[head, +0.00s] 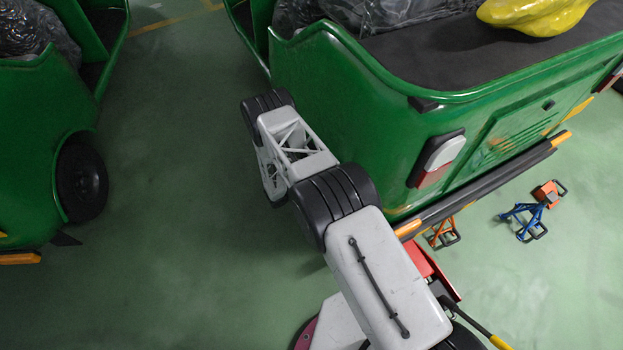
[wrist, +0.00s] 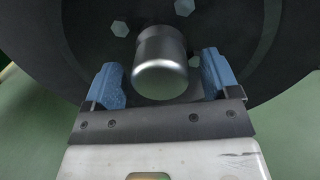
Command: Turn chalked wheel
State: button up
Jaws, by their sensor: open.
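A dark wheel (wrist: 75,30) fills the upper part of the wrist view, with a silvery hub cap (wrist: 160,62) at its middle and several hex nuts around it. No chalk mark shows on the part in view. My gripper (wrist: 162,85) is open, its two blue-padded fingers on either side of the hub cap. I cannot tell whether the pads touch it. In the head view my arm reaches along the side of the green rickshaw (head: 340,110); the gripper and this wheel are hidden there.
A second green rickshaw with a black wheel (head: 82,180) stands at the left. A blue stand (head: 527,220) and an orange stand (head: 442,233) are on the floor behind the nearer rickshaw. A red object (head: 432,268) lies beside my arm. The green floor (head: 180,150) between the rickshaws is clear.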

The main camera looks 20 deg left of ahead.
jog(key=shift+w+d, duration=0.1)
jog(key=shift+d, duration=0.05)
jog(key=c, duration=1.3)
jog(key=shift+n, duration=0.4)
jog(key=n, duration=1)
jog(key=shift+w+n+y, duration=0.1)
jog(key=shift+n+y, duration=0.3)
jog(key=n, duration=0.5)
jog(key=shift+a, duration=0.2)
jog(key=n, duration=0.6)
jog(key=shift+w+f+g, duration=0.1)
jog(key=shift+f+g, duration=0.05)
jog(key=shift+g, duration=0.15)
